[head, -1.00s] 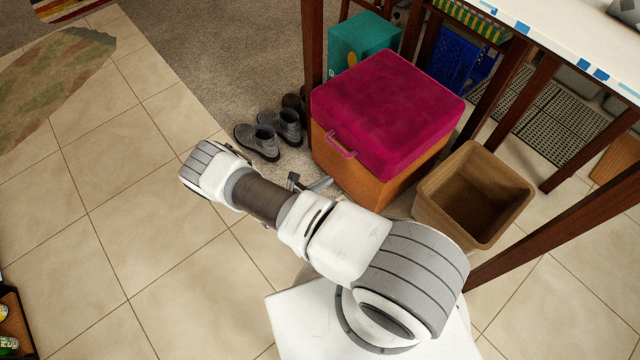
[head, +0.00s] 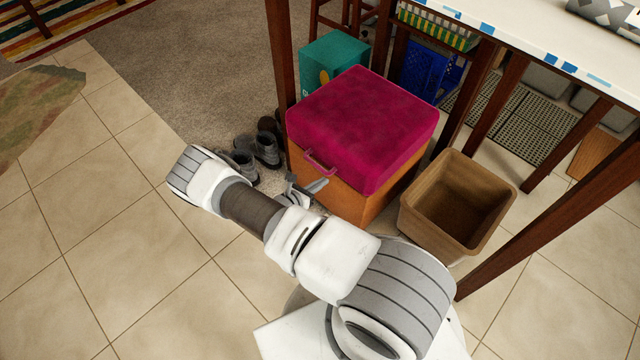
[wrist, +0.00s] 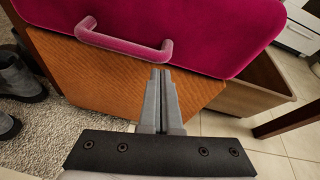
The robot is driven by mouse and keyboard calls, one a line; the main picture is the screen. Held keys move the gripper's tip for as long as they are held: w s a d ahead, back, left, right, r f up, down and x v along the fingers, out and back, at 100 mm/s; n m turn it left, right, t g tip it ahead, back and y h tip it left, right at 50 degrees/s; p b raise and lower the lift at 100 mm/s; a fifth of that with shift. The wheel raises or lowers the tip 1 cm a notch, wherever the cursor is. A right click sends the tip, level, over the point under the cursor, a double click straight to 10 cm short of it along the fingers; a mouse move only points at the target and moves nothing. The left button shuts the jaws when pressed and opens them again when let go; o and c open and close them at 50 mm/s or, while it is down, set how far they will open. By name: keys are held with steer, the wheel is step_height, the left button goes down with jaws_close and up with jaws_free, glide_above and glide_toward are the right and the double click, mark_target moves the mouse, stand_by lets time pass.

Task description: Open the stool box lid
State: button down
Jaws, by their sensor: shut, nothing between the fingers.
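The stool box (head: 352,199) is an orange box with a magenta cushioned lid (head: 365,120), which is closed. A magenta handle (head: 320,163) sticks out from the lid's front edge. In the wrist view the handle (wrist: 124,40) is at upper left, above the orange front panel (wrist: 95,75). My gripper (wrist: 161,72) is shut and empty, with its fingertips just below the handle's right end. I cannot tell whether they touch the handle. In the head view the gripper (head: 318,187) is partly hidden behind my arm, close to the box front.
A brown open bin (head: 455,205) stands right of the box. Grey shoes (head: 262,150) stand to its left on the carpet. A teal box (head: 333,62) is behind it. Dark table legs (head: 281,60) rise beside it.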

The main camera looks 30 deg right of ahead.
steer(key=shift+r, duration=0.1)
steer(key=w+d+r+g+y+p, duration=0.15)
steer(key=d+r+p, duration=0.25)
steer(key=r+p, duration=0.75)
steer(key=w+d+r+y+p, duration=0.1)
steer(key=d+r+y+p, duration=0.25)
steer(key=r+p, duration=0.8)
steer(key=w+d+r+p, duration=0.5)
steer(key=d+r, duration=0.8)
steer(key=d, duration=0.1)
steer(key=shift+w+d+h, duration=0.15)
steer(key=shift+h, duration=0.15)
steer(key=shift+r, duration=0.15)
